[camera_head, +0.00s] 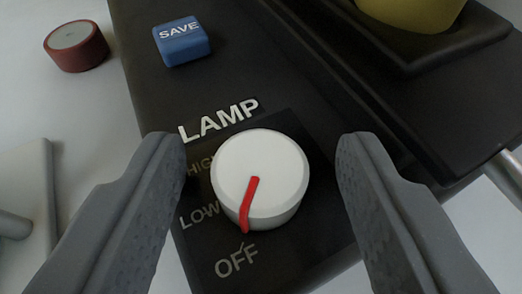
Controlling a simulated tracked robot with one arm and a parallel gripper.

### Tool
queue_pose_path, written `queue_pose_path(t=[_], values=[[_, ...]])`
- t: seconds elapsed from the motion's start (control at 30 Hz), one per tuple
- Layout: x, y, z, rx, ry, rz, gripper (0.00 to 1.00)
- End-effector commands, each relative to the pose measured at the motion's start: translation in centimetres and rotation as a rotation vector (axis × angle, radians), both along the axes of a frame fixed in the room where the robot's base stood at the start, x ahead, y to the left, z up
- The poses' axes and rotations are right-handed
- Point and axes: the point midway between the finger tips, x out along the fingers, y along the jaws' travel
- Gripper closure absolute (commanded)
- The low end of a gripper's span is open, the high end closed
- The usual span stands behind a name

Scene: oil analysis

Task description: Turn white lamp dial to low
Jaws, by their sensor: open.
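The white lamp dial (262,172) sits on a black panel under the raised word LAMP. Its red pointer line runs down toward the label OFF (237,261). The label LOW (198,216) is to the left of the dial, and the label HIGH (200,163) above it is partly hidden by the left finger and the dial. My gripper (264,160) is open, with one grey finger on each side of the dial. A gap shows between each finger and the dial in this view.
A blue SAVE button (181,41) is on the panel above the dial. A red-rimmed round object (76,46) lies on the pale surface at upper left. A yellow object (412,12) sits in a black tray-like holder (420,62) at upper right.

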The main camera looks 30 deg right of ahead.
Motion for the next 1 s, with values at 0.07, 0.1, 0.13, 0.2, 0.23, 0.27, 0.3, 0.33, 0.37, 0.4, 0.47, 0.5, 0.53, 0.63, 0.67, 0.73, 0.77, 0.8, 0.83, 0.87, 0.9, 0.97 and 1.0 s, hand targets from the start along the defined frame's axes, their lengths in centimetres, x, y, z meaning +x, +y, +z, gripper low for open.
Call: queue_pose_path(t=[0.07, 0.1, 0.13, 0.2, 0.23, 0.27, 0.3, 0.33, 0.37, 0.4, 0.47, 0.5, 0.53, 0.63, 0.67, 0.73, 0.77, 0.8, 0.83, 0.87, 0.9, 0.97, 1.0], values=[[0.0, 0.0, 0.0, 0.0, 0.0, 0.0, 0.51], [0.0, 0.0, 0.0, 0.0, 0.0, 0.0, 0.51], [0.0, 0.0, 0.0, 0.0, 0.0, 0.0, 0.51], [0.0, 0.0, 0.0, 0.0, 0.0, 0.0, 0.57], [0.0, 0.0, 0.0, 0.0, 0.0, 0.0, 0.65], [0.0, 0.0, 0.0, 0.0, 0.0, 0.0, 0.74], [0.0, 0.0, 0.0, 0.0, 0.0, 0.0, 0.85], [0.0, 0.0, 0.0, 0.0, 0.0, 0.0, 0.93], [0.0, 0.0, 0.0, 0.0, 0.0, 0.0, 0.96], [0.0, 0.0, 0.0, 0.0, 0.0, 0.0, 0.96], [0.0, -0.9, 0.0, 0.0, 0.0, -0.001, 0.94], [0.0, -0.6, 0.0, -0.001, 0.0, -0.002, 0.96], [0.0, -0.5, 0.0, 0.0, 0.0, -0.003, 0.96], [0.0, -0.3, 0.0, 0.0, 0.002, -0.012, 0.96], [0.0, -0.2, 0.1, 0.001, 0.002, -0.014, 0.96], [0.0, 0.0, 0.1, 0.001, 0.004, -0.023, 0.96], [-0.1, 0.0, 0.1, 0.002, 0.006, -0.029, 0.96], [-0.1, 0.0, 0.1, 0.002, 0.007, -0.038, 0.96], [-0.1, 0.1, 0.1, 0.002, 0.008, -0.046, 0.96], [-0.1, 0.1, 0.1, 0.002, 0.008, -0.053, 0.96], [0.0, 0.1, 0.2, 0.002, 0.007, -0.066, 0.96], [0.0, 0.2, 0.4, 0.0, 0.004, -0.087, 0.96], [0.0, 0.2, 0.5, 0.0, 0.004, -0.103, 0.96]])
